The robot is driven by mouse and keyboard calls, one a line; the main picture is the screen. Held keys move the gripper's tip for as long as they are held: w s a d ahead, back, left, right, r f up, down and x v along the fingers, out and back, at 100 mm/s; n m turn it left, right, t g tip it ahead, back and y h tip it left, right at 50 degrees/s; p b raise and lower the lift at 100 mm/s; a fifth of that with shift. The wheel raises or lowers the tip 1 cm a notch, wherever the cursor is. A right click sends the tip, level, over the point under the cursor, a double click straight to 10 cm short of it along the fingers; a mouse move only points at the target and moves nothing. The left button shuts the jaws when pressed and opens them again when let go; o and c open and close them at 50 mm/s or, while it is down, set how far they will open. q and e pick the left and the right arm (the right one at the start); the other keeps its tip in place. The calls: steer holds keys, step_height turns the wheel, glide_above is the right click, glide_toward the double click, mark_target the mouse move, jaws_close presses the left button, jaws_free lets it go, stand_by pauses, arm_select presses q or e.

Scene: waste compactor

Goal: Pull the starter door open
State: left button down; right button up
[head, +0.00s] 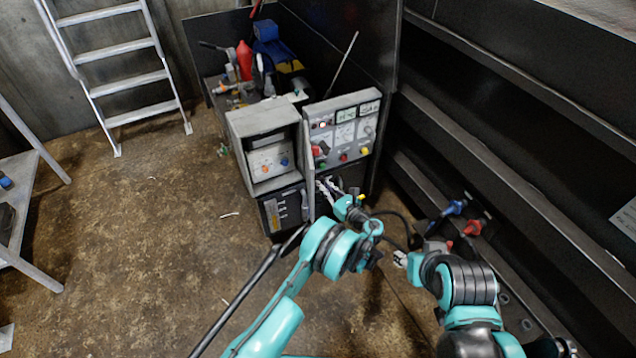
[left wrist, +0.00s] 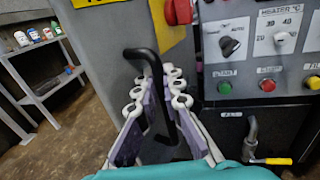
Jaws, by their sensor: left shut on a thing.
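The starter door (head: 309,165) is a narrow grey panel seen nearly edge-on in the head view, standing out from the open front of the grey starter box (head: 262,122). In the left wrist view the grey door face (left wrist: 100,50) carries a black bar handle (left wrist: 142,56). My left gripper (head: 325,187) is at the door's lower part. In the left wrist view its pale, purple-padded fingers (left wrist: 158,85) are shut on the handle, one on each side. My right gripper (head: 400,258) is low and right of the door, apart from it; its opening is unclear.
The control panel (head: 343,132) with knobs and buttons stands right of the door. A pipe with a yellow lever (left wrist: 270,160) is below it. Dark ribbed compactor walls (head: 530,110) rise on the right. The brown floor (head: 150,210) is open on the left, with a ladder (head: 122,48) behind.

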stand_by(0.3)
arm_select(q)
steer(key=c, duration=1.9)
jaws_free()
steer(key=shift+a, duration=0.1)
steer(key=v, duration=1.2)
